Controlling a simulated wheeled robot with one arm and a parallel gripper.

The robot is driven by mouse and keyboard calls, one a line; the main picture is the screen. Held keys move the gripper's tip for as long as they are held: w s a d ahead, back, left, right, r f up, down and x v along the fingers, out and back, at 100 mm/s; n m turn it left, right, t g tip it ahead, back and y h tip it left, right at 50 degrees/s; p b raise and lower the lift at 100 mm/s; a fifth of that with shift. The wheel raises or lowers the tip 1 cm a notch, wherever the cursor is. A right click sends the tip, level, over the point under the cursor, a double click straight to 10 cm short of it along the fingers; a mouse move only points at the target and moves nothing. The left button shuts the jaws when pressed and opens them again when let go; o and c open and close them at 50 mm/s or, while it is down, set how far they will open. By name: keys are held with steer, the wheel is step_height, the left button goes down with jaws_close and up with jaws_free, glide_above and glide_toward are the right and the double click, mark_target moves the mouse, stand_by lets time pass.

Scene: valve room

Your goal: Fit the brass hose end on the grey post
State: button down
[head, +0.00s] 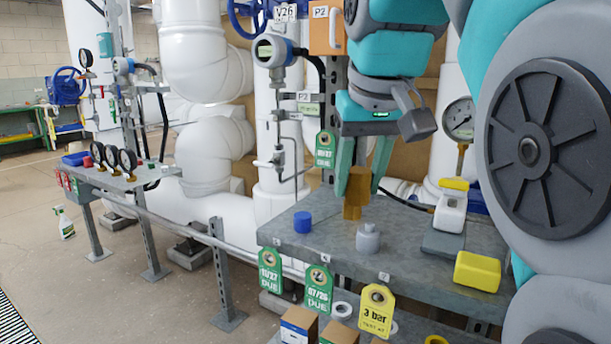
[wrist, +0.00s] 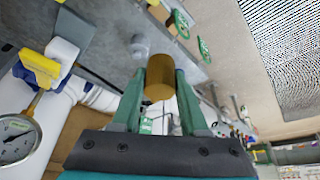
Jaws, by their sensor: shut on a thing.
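The brass hose end (head: 356,192) is held between the green fingers of my gripper (head: 357,178), above the grey metal bench. It also shows in the wrist view (wrist: 160,78), clasped between both fingertips. The grey post (head: 368,239) stands upright on the bench, just below and slightly right of the brass hose end in the head view. In the wrist view the post (wrist: 140,48) shows beyond the brass end, up and to the left, and looks apart from it. The lower opening of the brass end is hidden.
A blue cap (head: 302,222) stands on the bench (head: 325,249) left of the post. A white and yellow bottle-like item (head: 451,207) and a yellow block (head: 477,271) are to the right. Tags (head: 377,308) hang at the front edge. A pressure gauge (head: 459,120) and white pipes stand behind.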

steer(key=shift+w+d+f, duration=0.1)
steer(key=shift+w, duration=0.05)
steer(key=b, duration=0.1)
glide_above(371, 223)
steer(key=shift+f, duration=1.2)
steer(key=shift+f+b, duration=0.8)
steer(key=shift+f, duration=0.4)
steer(key=shift+f+b, duration=0.35)
steer(key=shift+f, duration=0.8)
stand_by(0.8)
steer(key=shift+f, duration=0.2)
stand_by(0.4)
steer(key=shift+c, duration=1.8)
jaws_free()
